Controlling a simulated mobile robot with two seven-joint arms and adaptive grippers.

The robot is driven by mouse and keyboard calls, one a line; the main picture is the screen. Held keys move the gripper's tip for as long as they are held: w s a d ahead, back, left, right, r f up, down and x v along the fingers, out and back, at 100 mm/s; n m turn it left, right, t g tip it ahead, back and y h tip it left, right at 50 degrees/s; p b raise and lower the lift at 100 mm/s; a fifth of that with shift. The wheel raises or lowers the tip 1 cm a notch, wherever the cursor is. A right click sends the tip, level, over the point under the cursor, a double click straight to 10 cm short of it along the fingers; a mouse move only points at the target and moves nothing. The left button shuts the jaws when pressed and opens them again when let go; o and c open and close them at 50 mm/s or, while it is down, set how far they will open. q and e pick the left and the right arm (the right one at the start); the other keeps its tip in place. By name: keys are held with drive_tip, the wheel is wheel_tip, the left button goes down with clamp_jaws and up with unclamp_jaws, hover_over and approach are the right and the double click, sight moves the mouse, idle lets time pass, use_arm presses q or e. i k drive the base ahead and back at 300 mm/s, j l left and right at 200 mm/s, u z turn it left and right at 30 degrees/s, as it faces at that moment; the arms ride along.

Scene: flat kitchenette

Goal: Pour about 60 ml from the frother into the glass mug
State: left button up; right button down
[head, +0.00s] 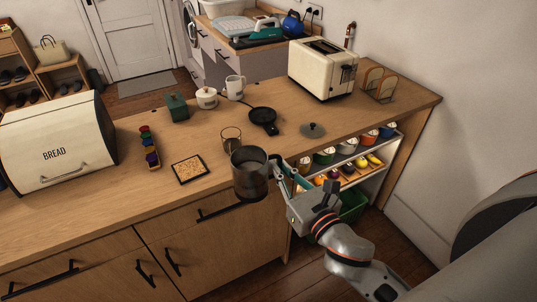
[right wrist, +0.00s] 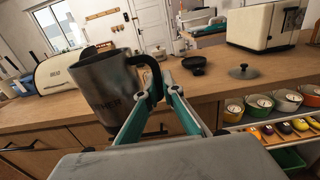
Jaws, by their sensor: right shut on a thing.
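The frother (head: 249,178) is a dark metal jug with a black handle, held roughly upright just off the counter's front edge. My right gripper (head: 276,165) is shut on its handle, at the jug's right side. The right wrist view shows the frother (right wrist: 108,95) with its handle (right wrist: 155,75) between the fingertips (right wrist: 160,92). The glass mug (head: 230,134) stands on the counter just behind the frother, which hides its lower part in the head view. I cannot see the liquid inside the frother. My left gripper is out of view.
A framed tile (head: 189,170) lies left of the glass mug, beside a row of coloured pieces (head: 149,147). A black pan (head: 263,120) and a lid (head: 312,130) lie behind and right. The bread bin (head: 55,145) and toaster (head: 322,68) stand farther apart.

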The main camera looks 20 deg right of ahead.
sight(229, 145)
drive_tip(key=l+u, duration=0.35)
drive_tip(key=l, duration=0.2)
drive_tip(key=k+l+u, duration=0.1)
drive_tip(key=l+u, duration=0.25)
drive_tip(key=l, duration=0.2)
